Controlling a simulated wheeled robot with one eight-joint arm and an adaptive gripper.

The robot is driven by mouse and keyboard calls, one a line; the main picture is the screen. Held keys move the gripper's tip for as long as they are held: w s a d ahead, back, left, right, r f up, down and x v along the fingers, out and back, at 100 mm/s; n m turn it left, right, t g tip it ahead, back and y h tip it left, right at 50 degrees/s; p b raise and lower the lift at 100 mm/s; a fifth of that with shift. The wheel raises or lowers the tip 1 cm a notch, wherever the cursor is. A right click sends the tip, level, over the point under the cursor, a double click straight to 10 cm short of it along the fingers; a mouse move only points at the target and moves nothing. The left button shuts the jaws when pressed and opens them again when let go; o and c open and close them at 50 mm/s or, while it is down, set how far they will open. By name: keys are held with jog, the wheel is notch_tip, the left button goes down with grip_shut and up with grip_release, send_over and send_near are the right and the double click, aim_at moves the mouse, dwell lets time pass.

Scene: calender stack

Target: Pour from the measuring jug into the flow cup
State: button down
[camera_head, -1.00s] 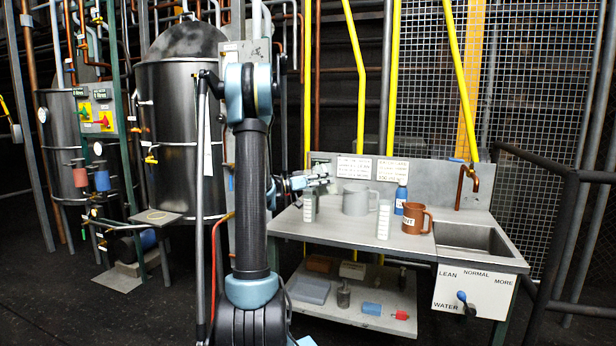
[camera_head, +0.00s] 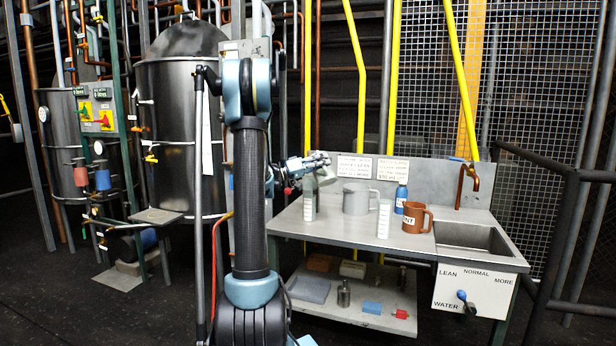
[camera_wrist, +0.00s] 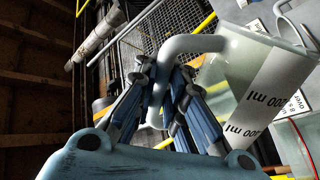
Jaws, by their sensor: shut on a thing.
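My gripper (camera_wrist: 172,105) is shut on the handle of the measuring jug (camera_wrist: 245,60), a translucent pale vessel with a white band marked in ml. The jug fills the right of the wrist view and is cut off by its edge. In the head view my gripper (camera_head: 314,162) holds the jug (camera_head: 326,177) tilted in the air above the left part of the bench. I cannot pick out the flow cup for certain. A large grey handled vessel (camera_head: 356,199) stands upright just right of and below the jug. Any liquid in the jug cannot be made out.
Pale marked strips (camera_head: 309,207) and (camera_head: 384,219) stand on the bench (camera_head: 345,228). A blue bottle (camera_head: 402,194) and brown mug (camera_head: 416,219) stand right of the grey vessel. The sink (camera_head: 472,238) and copper tap are at the right. A splashback rises behind.

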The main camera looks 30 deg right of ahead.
jog(key=shift+w+r+n, duration=0.25)
jog(key=shift+r+n, duration=0.25)
jog(key=shift+r, duration=0.1)
jog(key=shift+w+r+n+t+h+p, duration=0.1)
jog(key=shift+w+n+t+h+p, duration=0.15)
jog(key=shift+n, duration=0.3)
jog(key=shift+w+r+n+t+h+p, duration=0.15)
jog(key=shift+n+h+p, duration=0.1)
jog(key=shift+n, duration=0.3)
dwell(0.5)
jog(key=shift+w+r+n+t+h+p, duration=0.25)
jog(key=shift+w+r+n, duration=0.2)
jog(key=shift+n, duration=0.35)
jog(key=shift+w+r+n+t+h+p, duration=0.1)
jog(key=shift+w+r+n+t+p, duration=0.2)
jog(key=shift+r+n, duration=0.4)
jog(key=shift+w+r+n+t+h+p, duration=0.15)
jog(key=shift+w+r+n+t, duration=0.25)
jog(key=shift+n, duration=0.5)
dwell(1.3)
jog(key=shift+w+a+r+n+t+h+p, duration=0.15)
jog(key=shift+w+r+n+t+p, duration=0.15)
jog(key=shift+w+n, duration=0.2)
jog(key=shift+w+d+r+n+t+h+p, duration=0.15)
jog(key=shift+w+n+t+p, duration=0.1)
jog(key=shift+w+n, duration=0.2)
dwell(1.1)
